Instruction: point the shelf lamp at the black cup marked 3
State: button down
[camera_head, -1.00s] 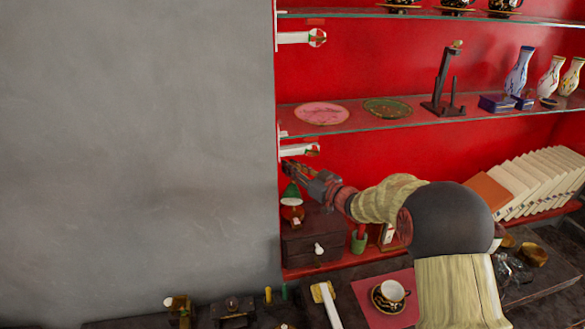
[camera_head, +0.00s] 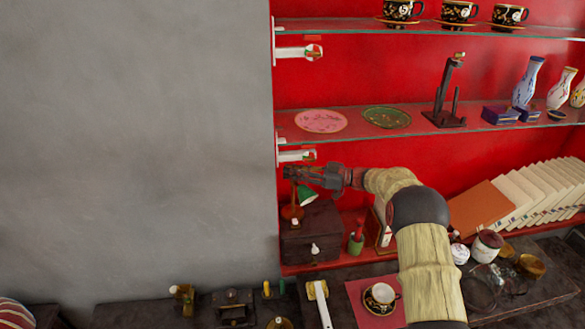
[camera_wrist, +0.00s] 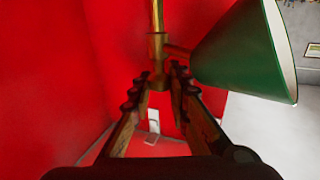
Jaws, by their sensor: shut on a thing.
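The shelf lamp has a green shade (camera_head: 307,195) and an orange-brown base (camera_head: 291,213), and stands on a dark drawer cabinet. My gripper (camera_head: 291,172) is at the top of the lamp. In the wrist view my gripper (camera_wrist: 159,80) is shut on the lamp's brass stem (camera_wrist: 157,45), with the green shade (camera_wrist: 245,50) close at the right. In the head view the shade opens down and to the right. Three black cups stand on the top shelf: left (camera_head: 402,10), middle (camera_head: 458,12) and right (camera_head: 509,16). Their white marks are too small to read surely.
The middle glass shelf (camera_head: 350,134) holds plates, a dark stand (camera_head: 443,95) and vases. White books (camera_head: 535,185) lean at the right. The grey wall (camera_head: 130,150) is bare.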

jog(key=shift+n+g, duration=1.2)
jog(key=shift+g, duration=0.6)
jog(key=shift+n+g, duration=0.4)
jog(key=shift+g, duration=0.3)
jog(key=c, duration=2)
grip_release()
jog(key=shift+o, duration=0.2)
jog(key=shift+d, duration=0.1)
jog(key=d, duration=1.2)
jog(key=shift+w, duration=0.35)
